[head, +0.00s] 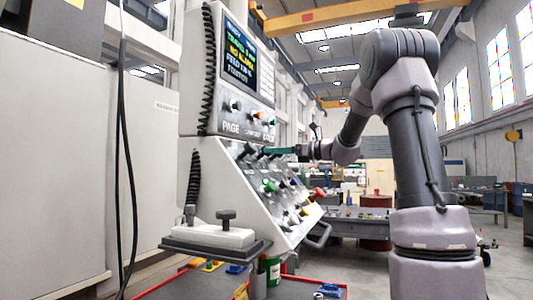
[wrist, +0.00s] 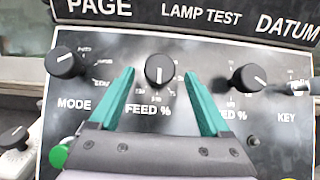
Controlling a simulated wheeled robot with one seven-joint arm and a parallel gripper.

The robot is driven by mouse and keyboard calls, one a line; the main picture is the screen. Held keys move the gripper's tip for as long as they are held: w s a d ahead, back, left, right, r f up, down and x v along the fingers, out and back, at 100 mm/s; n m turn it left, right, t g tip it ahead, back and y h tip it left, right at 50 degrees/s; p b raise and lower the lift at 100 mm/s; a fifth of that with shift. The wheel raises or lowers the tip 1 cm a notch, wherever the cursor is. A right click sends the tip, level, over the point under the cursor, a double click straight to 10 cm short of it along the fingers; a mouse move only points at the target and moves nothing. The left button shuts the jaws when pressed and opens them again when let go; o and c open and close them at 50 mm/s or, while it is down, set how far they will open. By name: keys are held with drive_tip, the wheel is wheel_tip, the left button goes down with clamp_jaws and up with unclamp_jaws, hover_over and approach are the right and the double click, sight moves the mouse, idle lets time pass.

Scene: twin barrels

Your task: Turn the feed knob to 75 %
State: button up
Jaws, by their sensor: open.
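The feed knob (wrist: 159,71) is a round black knob above the label "FEED %" in the wrist view. Its white pointer line stands about vertical; the small scale figures around it are too small to read surely. My gripper (wrist: 160,77) is open, with one teal finger on each side of the knob and visible gaps between. I cannot tell how deep the fingertips reach. In the head view my gripper (head: 280,151) reaches left to the sloping control panel (head: 222,165), and the feed knob cannot be made out there.
A mode knob (wrist: 66,64) sits left of the feed knob. Another black knob (wrist: 251,77) sits right, close to my right finger, its label ending in "ED %" partly hidden. Coloured buttons and knobs (head: 270,186) fill the lower panel. A screen (head: 238,58) stands above.

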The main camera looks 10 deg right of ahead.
drive_tip(key=shift+x, duration=1.75)
clamp_jaws()
drive_tip(key=shift+n, duration=0.5)
drive_tip(key=n+g+y, duration=0.1)
drive_tip(key=n+g, duration=0.2)
drive_tip(key=n, duration=0.2)
drive_tip(key=shift+w+g, duration=0.1)
drive_tip(key=shift+g, duration=0.2)
drive_tip(key=shift+n+g, duration=2.1)
drive_tip(key=shift+n, duration=0.8)
